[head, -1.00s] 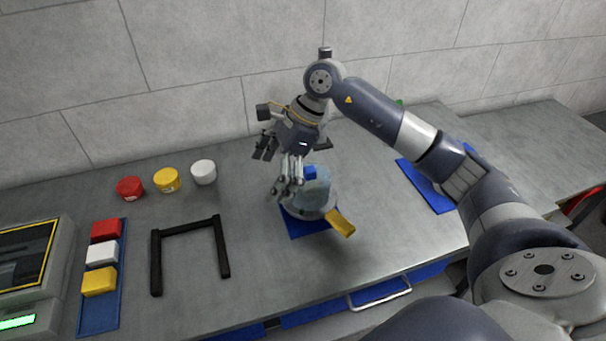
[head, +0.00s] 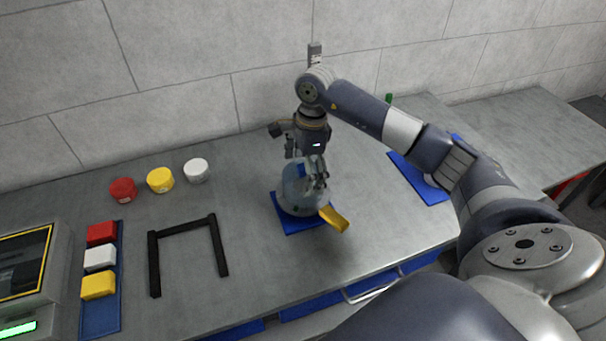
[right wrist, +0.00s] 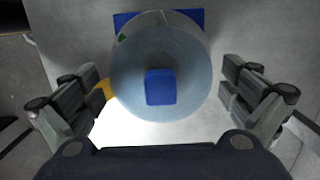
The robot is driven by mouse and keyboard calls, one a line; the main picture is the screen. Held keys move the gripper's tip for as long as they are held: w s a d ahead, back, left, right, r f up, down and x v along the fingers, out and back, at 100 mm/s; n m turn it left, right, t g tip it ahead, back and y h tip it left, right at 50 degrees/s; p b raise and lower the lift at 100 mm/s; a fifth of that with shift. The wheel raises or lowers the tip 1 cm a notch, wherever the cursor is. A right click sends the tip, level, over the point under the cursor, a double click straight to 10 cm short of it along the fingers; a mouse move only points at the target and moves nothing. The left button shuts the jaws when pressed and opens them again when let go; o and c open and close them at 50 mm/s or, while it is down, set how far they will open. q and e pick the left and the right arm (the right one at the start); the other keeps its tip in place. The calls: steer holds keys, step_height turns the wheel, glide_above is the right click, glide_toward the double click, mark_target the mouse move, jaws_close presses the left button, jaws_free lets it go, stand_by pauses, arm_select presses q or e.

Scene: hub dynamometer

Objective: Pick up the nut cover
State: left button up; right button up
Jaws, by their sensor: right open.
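A pale blue, rounded cover with a blue block-shaped knob, which looks like the nut cover (head: 292,186), sits on a grey round unit with a yellow tab (head: 333,219) on a blue mat (head: 290,226). My right gripper (head: 311,183) points down over it and partly hides it in the head view. In the right wrist view, the cover (right wrist: 133,75) and its blue knob (right wrist: 161,87) lie between the spread fingers of my right gripper (right wrist: 160,98). The fingers are open and hold nothing. My left gripper is out of view.
A black frame (head: 186,226) lies left of the unit. A blue tray (head: 101,318) with coloured blocks and a device with a screen (head: 25,265) are at far left. Another blue mat lies right.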

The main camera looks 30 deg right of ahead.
steer(key=shift+w+a+f, duration=0.1)
steer(key=shift+a+f, duration=0.1)
steer(key=shift+f, duration=1.15)
steer(key=c, duration=0.9)
steer(key=shift+c, duration=0.2)
